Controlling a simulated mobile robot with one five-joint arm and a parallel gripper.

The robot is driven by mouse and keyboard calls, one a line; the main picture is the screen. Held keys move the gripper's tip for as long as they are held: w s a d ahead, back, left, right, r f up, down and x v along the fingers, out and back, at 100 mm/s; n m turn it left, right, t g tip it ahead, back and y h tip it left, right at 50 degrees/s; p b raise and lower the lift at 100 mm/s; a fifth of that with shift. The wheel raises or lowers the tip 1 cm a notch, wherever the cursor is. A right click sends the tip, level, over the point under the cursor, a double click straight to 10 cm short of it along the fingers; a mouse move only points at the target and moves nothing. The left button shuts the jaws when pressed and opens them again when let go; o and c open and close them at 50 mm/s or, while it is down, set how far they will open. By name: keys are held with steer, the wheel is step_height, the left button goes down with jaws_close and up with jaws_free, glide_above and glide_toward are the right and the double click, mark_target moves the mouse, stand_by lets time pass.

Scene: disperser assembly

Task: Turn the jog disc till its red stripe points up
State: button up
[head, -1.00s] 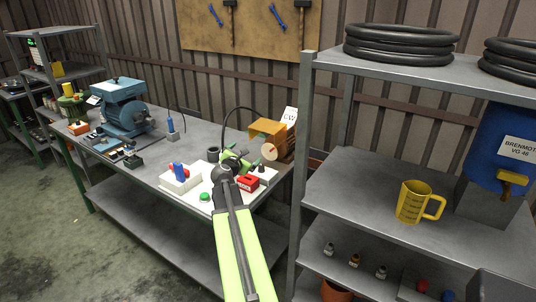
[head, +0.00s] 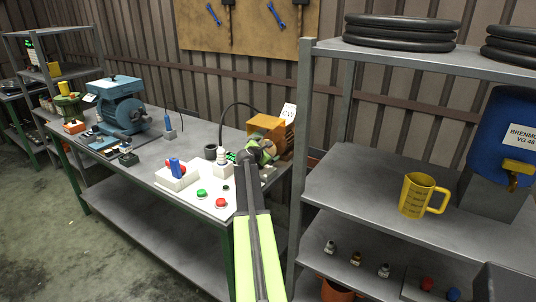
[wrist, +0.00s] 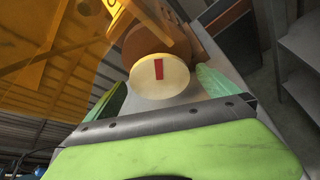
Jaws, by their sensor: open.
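The jog disc (wrist: 148,86) is a cream round face in the wrist view, on a brown drum at the front of an orange housing (head: 268,124). Its red stripe (wrist: 159,69) runs from near the disc's middle to its upper edge in the wrist picture. My gripper (wrist: 160,92) is open, with one pale green finger at each side of the disc. I see gaps between the disc and the fingers; contact is not visible. In the head view my gripper (head: 262,153) is in front of the housing and hides the disc.
A white panel with a green button (head: 202,194) and a red button (head: 221,203) lies left of my arm. A blue switch on a white block (head: 176,174) stands further left. A metal shelf (head: 360,190) with a yellow jug (head: 416,195) stands close on the right.

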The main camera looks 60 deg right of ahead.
steer(key=shift+x, duration=1.15)
steer(key=shift+c, duration=0.4)
steer(key=c, duration=1.2)
steer(key=shift+a, duration=0.1)
steer(key=shift+c, duration=0.2)
steer(key=shift+r, duration=0.1)
steer(key=shift+n+g+p, duration=0.3)
steer(key=shift+n+g, duration=0.4)
steer(key=shift+n, duration=0.2)
steer(key=n+g, duration=0.2)
steer(key=n, duration=0.1)
steer(key=shift+n+g, duration=0.3)
